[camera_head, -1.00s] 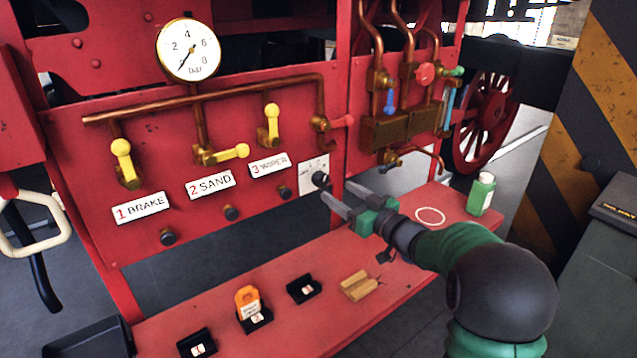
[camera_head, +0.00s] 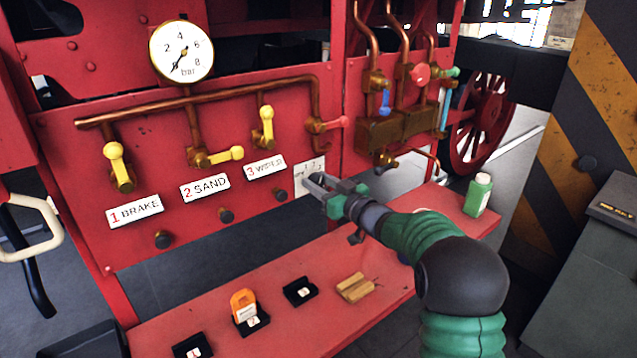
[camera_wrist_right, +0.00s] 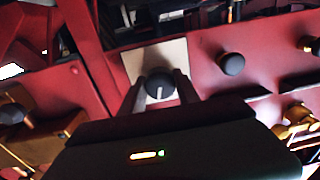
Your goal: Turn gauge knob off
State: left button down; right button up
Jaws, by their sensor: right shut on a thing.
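The gauge knob (camera_wrist_right: 160,86) is a small black round knob with a white pointer line, on a pale square plate (camera_wrist_right: 150,58) on the red panel. In the right wrist view it sits between the two fingers of my right gripper (camera_wrist_right: 160,92), which is shut on it. In the head view my right gripper (camera_head: 313,183) is at the plate (camera_head: 308,172), and its fingers hide most of the knob. The round bar gauge (camera_head: 181,52) is at the top left, with its needle pointing to the lower left. My left gripper is not in view.
Yellow valve handles (camera_head: 115,160) and black knobs (camera_head: 226,216) line the red panel, with BRAKE, SAND and WIPER labels. A red lever (camera_head: 328,125) sits just above the plate. The red shelf below holds small black holders (camera_head: 300,291), an orange tag (camera_head: 244,303) and a green bottle (camera_head: 478,194).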

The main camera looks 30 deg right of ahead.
grip_shut()
jog(key=n+b, duration=0.1)
jog(key=n, duration=0.2)
jog(key=shift+f+n, duration=0.1)
jog(key=shift+n, duration=0.2)
jog(key=n+b, duration=0.1)
jog(key=n, duration=0.1)
jog(key=shift+n+b, duration=0.3)
jog(key=shift+n, duration=0.1)
jog(key=n+b, duration=0.2)
jog(key=n, duration=0.2)
jog(key=shift+a+f+b, duration=0.1)
jog(key=shift+f+b, duration=0.05)
jog(key=shift+b, duration=0.2)
jog(key=n+b, duration=0.3)
jog(key=n, duration=0.2)
jog(key=shift+f+h, duration=0.1)
jog(key=shift+h, duration=0.2)
